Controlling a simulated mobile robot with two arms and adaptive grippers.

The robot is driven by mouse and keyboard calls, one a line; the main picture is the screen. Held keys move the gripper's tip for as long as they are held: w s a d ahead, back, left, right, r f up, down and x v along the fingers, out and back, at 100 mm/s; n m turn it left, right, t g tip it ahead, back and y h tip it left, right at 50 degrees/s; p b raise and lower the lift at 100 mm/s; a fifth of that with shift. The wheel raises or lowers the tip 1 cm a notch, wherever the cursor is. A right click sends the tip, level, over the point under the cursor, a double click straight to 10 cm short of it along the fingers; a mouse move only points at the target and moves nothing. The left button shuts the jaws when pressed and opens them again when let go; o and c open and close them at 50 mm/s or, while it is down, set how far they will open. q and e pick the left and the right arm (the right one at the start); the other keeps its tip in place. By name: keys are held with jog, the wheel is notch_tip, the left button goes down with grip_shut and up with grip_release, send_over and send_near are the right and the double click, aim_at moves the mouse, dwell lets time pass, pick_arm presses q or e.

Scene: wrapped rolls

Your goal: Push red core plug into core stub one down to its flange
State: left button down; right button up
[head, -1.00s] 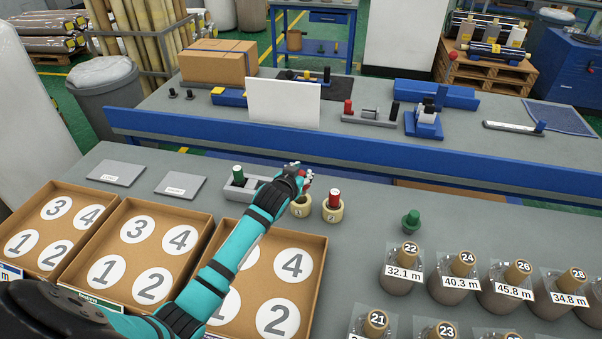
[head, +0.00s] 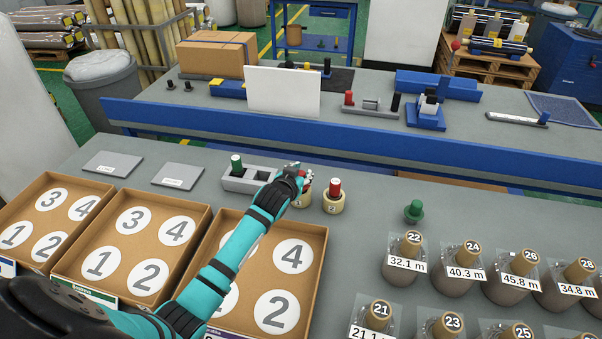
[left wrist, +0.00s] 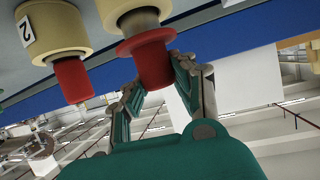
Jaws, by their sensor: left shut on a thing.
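My left gripper (head: 303,178) is shut on the red core plug (left wrist: 153,66), above core stub one (head: 301,199). In the left wrist view both fingers grip the plug's body, and its wide flange faces the cream stub. A short grey section (left wrist: 140,22) shows between the flange and the stub's rim; the plug is in line with it. How deep the plug sits is hard to tell. Core stub two (head: 333,205) stands to the right, with another red plug (head: 335,187) upright in it. My right gripper is not in view.
A grey holder (head: 246,179) with a green plug (head: 237,163) stands to the left. A loose green plug (head: 414,211) lies to the right, by several labelled wrapped rolls (head: 404,262). Numbered cardboard trays (head: 318,240) fill the front left. A blue rail (head: 330,150) runs behind.

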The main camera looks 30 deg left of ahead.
pick_arm(q)
jog(key=shift+f+b, duration=0.75)
jog(key=shift+f, duration=0.4)
dwell(0.5)
jog(key=c, duration=1)
grip_release()
jog(key=v, duration=1.2)
